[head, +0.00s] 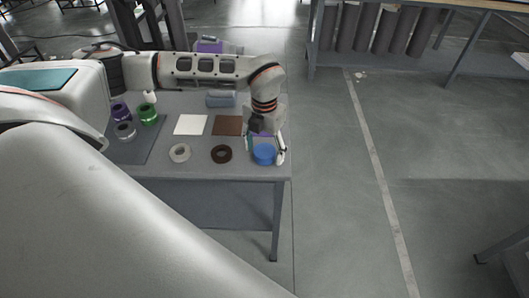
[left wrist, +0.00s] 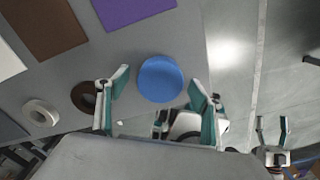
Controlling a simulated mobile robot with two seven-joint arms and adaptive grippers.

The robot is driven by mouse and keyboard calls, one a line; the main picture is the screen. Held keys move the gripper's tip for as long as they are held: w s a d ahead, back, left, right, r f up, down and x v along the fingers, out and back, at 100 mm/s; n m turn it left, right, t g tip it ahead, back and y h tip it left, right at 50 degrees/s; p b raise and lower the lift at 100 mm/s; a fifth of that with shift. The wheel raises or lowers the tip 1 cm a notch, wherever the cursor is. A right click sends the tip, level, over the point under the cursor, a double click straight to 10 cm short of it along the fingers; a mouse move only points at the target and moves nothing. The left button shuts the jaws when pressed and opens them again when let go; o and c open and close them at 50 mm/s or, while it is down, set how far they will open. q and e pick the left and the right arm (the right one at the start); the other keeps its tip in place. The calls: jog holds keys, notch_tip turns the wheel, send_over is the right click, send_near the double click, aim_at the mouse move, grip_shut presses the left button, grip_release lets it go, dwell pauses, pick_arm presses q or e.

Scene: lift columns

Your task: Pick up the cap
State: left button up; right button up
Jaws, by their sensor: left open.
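The cap looks to be the round blue piece (head: 264,153) near the right front corner of the grey table (head: 205,172). It also shows in the left wrist view (left wrist: 160,79). My left gripper (head: 265,147) is open over it, fingers pointing down. In the left wrist view the fingers (left wrist: 158,90) stand apart on either side of the cap's near edge, with gaps between. I cannot tell the height above the table. My right gripper (left wrist: 272,130) shows small at the lower right of the left wrist view, fingers apart and empty.
A purple square (left wrist: 130,10) lies behind the cap. A dark brown ring (head: 221,154), a pale ring (head: 180,153), a brown square (head: 228,125) and a white square (head: 190,124) lie to the left. Spools stand further left. Right of the table is open floor.

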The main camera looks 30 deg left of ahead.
pick_arm(q)
jog(key=c, duration=1.2)
jog(key=shift+c, duration=0.2)
